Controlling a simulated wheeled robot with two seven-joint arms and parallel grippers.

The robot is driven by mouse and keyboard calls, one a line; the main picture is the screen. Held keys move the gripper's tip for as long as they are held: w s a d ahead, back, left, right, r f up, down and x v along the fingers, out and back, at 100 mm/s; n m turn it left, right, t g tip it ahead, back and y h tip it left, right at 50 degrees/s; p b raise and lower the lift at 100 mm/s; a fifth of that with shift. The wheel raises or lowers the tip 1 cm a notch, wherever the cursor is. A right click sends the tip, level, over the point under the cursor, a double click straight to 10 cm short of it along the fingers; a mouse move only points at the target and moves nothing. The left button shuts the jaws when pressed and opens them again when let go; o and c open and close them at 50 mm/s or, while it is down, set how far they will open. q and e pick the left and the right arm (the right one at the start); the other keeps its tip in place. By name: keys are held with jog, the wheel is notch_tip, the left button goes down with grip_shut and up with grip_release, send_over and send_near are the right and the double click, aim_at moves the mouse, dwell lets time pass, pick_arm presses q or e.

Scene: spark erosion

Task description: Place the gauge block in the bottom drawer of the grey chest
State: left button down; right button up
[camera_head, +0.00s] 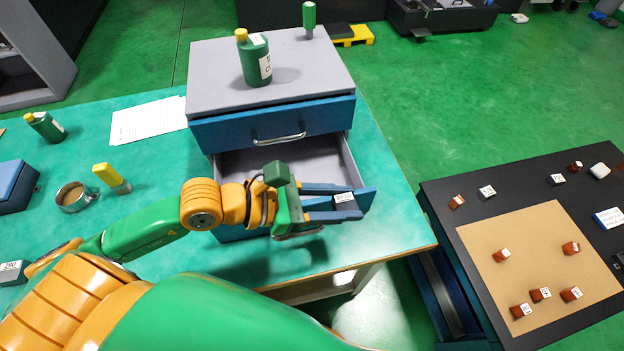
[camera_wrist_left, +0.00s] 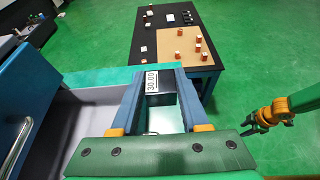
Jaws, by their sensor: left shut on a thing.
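The gauge block (camera_head: 345,199) is a small pale block, labelled 30.00 in the left wrist view (camera_wrist_left: 152,81). My left gripper (camera_head: 337,201) is shut on it, near the front right of the open drawer. The grey chest (camera_head: 210,80) stands on the green table with blue drawer fronts. Its top drawer (camera_head: 225,134) looks shut. The bottom drawer (camera_head: 235,162) is pulled out, its grey inside partly hidden by my left arm. The block's height above the drawer is hard to tell. My right gripper (camera_wrist_left: 265,117) shows at the right of the left wrist view, too small to judge its jaws.
On the table's left are a cup (camera_head: 72,197), a yellow-capped item (camera_head: 106,175), paper (camera_head: 148,121) and another marked block (camera_head: 13,271). A dark table (camera_head: 440,192) with small pieces stands right.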

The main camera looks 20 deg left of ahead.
pick_arm(q)
jog(key=w+a+p, duration=0.1)
jog(key=w+a, duration=0.1)
jog(key=w, duration=0.1)
send_over(321, 177)
jog(key=s+d, duration=0.1)
jog(key=s, duration=0.2)
jog(key=f, duration=1.1)
jog(key=shift+w+f, duration=0.3)
jog(key=shift+w, duration=0.1)
jog(key=shift+w+a+f, duration=0.15)
jog(key=shift+f, duration=0.05)
jog(key=shift+c, duration=2)
grip_release()
pick_arm(e)
jog(key=shift+w+d+f, duration=0.1)
jog(key=shift+w+f, duration=0.15)
jog(key=shift+f, duration=0.35)
jog(key=shift+w+f, duration=0.25)
jog(key=shift+f, duration=0.35)
jog(key=shift+r, duration=0.1)
pick_arm(q)
jog(key=b+v, duration=0.2)
jog(key=v, duration=0.9)
jog(key=shift+a, duration=0.2)
jog(key=shift+s+a+r, duration=0.2)
jog(key=shift+s+r, duration=0.05)
jog(key=shift+s, duration=0.1)
pick_arm(e)
jog(key=shift+f, duration=0.9)
